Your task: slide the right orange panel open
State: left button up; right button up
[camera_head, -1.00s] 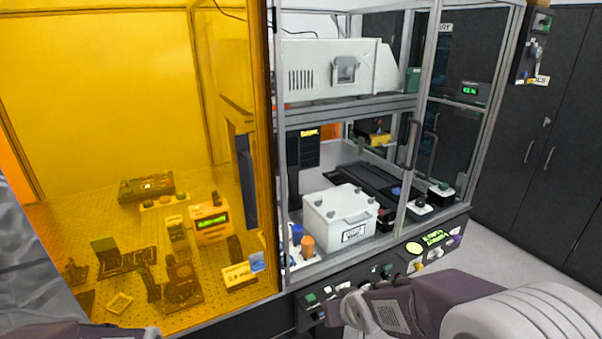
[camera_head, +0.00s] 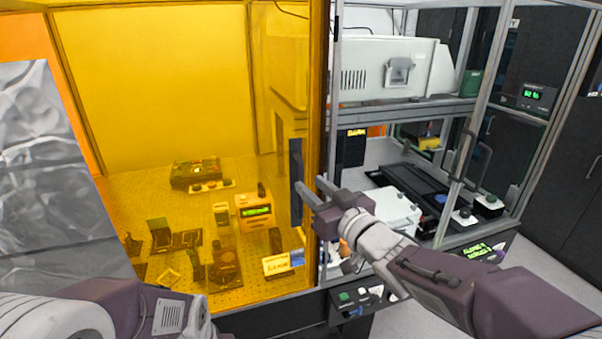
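The right orange panel (camera_head: 200,90) is a large see-through sheet covering the left part of the enclosure. Its dark vertical handle (camera_head: 296,182) is near its right edge. My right gripper (camera_head: 311,187) is in front of that edge, its two fingers apart and pointing left toward the handle. The nearer fingertip appears at or very close to the handle's right side; contact cannot be told. Nothing is between the fingers. My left arm (camera_head: 130,306) is low at the left, in front of the panel's lower edge; its fingers are mostly cut off by the frame.
Behind the panel, instruments stand on a perforated table, including an orange-tinted display box (camera_head: 254,209). To the right, an open frame holds a white instrument (camera_head: 385,70) on a shelf and a white box (camera_head: 398,208) below. A grey post with a bar handle (camera_head: 464,157) stands farther right.

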aim_at(302, 177)
jog(key=p+x, duration=0.1)
jog(key=x, duration=0.4)
jog(key=shift+r, duration=0.1)
jog(key=shift+w+a+p, duration=0.3)
jog(key=shift+w+p, duration=0.05)
jog(key=shift+w, duration=0.1)
jog(key=shift+s+d, duration=0.1)
grip_shut()
dwell(0.7)
